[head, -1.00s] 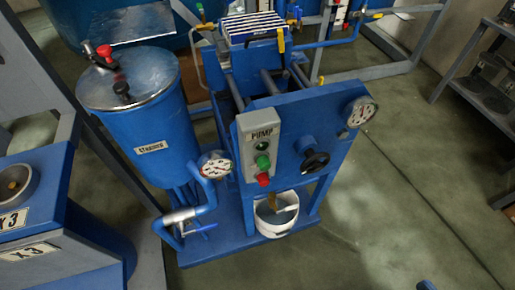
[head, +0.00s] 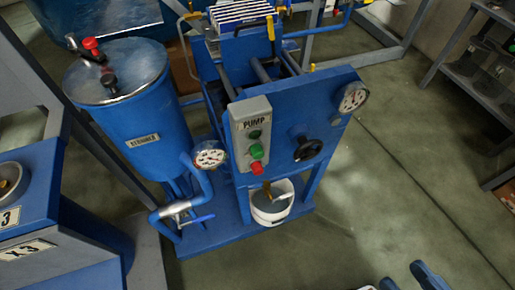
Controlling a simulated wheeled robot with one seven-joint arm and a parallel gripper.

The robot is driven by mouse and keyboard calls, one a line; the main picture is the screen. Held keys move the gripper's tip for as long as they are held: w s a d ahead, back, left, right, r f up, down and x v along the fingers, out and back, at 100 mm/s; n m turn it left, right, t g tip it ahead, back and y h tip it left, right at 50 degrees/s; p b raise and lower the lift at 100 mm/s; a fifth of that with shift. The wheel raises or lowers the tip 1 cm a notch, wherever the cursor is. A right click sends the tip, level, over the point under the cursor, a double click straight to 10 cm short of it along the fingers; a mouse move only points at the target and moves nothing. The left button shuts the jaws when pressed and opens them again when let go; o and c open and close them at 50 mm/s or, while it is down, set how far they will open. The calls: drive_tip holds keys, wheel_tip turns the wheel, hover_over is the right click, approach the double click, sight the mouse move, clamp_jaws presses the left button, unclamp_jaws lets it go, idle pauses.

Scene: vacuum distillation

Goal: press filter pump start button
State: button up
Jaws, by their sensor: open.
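The pump control box (head: 238,134) is a grey upright panel labelled PUMP on the front of the blue filter press. It carries a dark green round lamp or button (head: 254,134) at the top, a brighter green button (head: 257,152) below it, and a red button (head: 257,168) at the bottom. I cannot tell from the picture whether the upper one is a lamp. My gripper (head: 403,279) shows only partly at the bottom edge, right of centre, with its blue fingertips apart. It is open, well away from the box and below right of it in the picture.
A black handwheel (head: 308,149) and a gauge (head: 352,98) sit right of the box. Another gauge (head: 209,155) is left of it. A white bucket (head: 270,209) stands below, and a blue tank (head: 132,125) stands left.

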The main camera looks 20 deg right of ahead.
drive_tip(key=shift+w+a+f, duration=0.1)
drive_tip(key=shift+w, duration=0.1)
drive_tip(key=c, duration=0.3)
drive_tip(key=w+a+f+m, duration=0.1)
drive_tip(key=w+m, duration=0.1)
drive_tip(key=w+a+f+m+t+p, duration=0.1)
drive_tip(key=w+f+m, duration=0.1)
drive_tip(key=m, duration=0.1)
drive_tip(key=w+a+f+m+t+p, duration=0.1)
drive_tip(key=w+a+m, duration=0.1)
drive_tip(key=m, duration=0.1)
drive_tip(key=shift+f+y, duration=0.2)
drive_tip(key=shift+y, duration=0.1)
clamp_jaws()
drive_tip(key=w+a+f+m+p, duration=0.1)
drive_tip(key=w+a+f+m, duration=0.1)
drive_tip(key=w+m, duration=0.2)
drive_tip(key=w+a+f+m+t+p, duration=0.1)
drive_tip(key=w+a+f+m, duration=0.1)
drive_tip(key=m, duration=0.4)
drive_tip(key=shift+w+a+f, duration=0.4)
drive_tip(key=shift+w+a, duration=0.2)
drive_tip(key=shift+w, duration=0.5)
